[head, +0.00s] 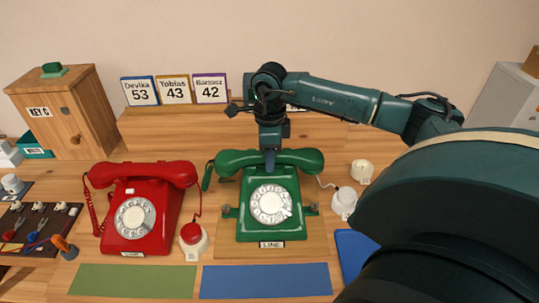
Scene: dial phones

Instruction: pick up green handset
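The green handset (302,159) lies level across the top of the green dial phone (269,224), which stands on a wooden board. My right gripper (270,161) points straight down at the middle of the handset. A finger overlaps the near side of the handset's grip. The fingers are seen edge-on, so I cannot tell whether they are closed on it. The handset appears to rest on its cradle. My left gripper is not in view.
A red dial phone (140,222) with its handset stands to the left. Name cards (174,90) stand on a wooden shelf behind. A wooden key box (70,115) is at the far left. Green and blue mats (265,282) lie in front. My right arm covers the right side.

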